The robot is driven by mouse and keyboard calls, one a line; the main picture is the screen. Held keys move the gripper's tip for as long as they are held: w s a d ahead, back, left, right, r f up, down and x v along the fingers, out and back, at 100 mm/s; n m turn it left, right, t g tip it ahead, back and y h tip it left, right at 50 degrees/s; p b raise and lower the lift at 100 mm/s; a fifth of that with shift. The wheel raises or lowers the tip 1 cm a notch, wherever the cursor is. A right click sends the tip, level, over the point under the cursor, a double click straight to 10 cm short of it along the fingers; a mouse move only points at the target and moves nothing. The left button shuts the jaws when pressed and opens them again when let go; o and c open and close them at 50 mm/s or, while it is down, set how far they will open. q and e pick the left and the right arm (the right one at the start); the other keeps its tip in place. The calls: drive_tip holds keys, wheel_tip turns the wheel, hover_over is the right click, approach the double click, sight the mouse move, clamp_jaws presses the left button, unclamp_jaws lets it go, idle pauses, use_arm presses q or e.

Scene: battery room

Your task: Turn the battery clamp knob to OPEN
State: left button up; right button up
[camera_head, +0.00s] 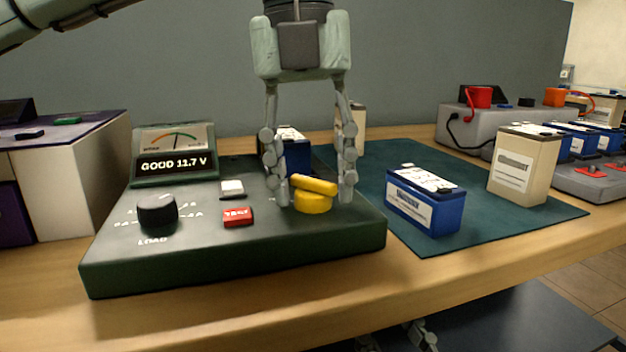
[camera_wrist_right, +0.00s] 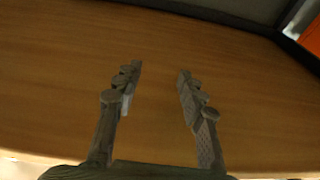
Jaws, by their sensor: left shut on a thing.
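The yellow clamp knob (camera_head: 313,203) sits at the right end of the dark green battery tester (camera_head: 250,264). It has a round base with a bar handle on top, the bar running nearly left to right. My left gripper (camera_head: 314,193) points down over it, with one finger at each end of the bar, shut on the knob. The lettering around the knob is mostly hidden or too small to read. My right gripper (camera_wrist_right: 159,72) is open and empty over bare wood in the right wrist view. Its fingers show below the table edge in the head view (camera_head: 400,338).
A blue battery (camera_head: 425,205) and a beige battery (camera_head: 523,165) stand on the green mat (camera_head: 470,237) to the right.

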sight(301, 191)
use_arm(q)
drive_tip(key=shift+w+a+n, duration=0.1)
drive_tip(key=shift+n, duration=0.8)
use_arm(e)
drive_tip(key=shift+s+a+r+t+y, duration=0.2)
drive_tip(key=shift+s+r+t, duration=0.1)
drive_tip(key=shift+r, duration=0.35)
drive_tip(key=shift+s+a+r+t+y, duration=0.1)
drive_tip(key=shift+s+r+t+y, duration=0.15)
drive_tip(key=shift+r, duration=0.35)
use_arm(q)
drive_tip(key=o, duration=0.9)
drive_tip(key=shift+c, duration=0.2)
use_arm(e)
drive_tip(key=shift+w, duration=0.1)
use_arm(q)
drive_tip(key=shift+r, duration=0.3)
wheel_tip(301, 191, up, 11)
drive_tip(key=shift+a+r, duration=0.2)
drive_tip(key=shift+a, duration=0.25)
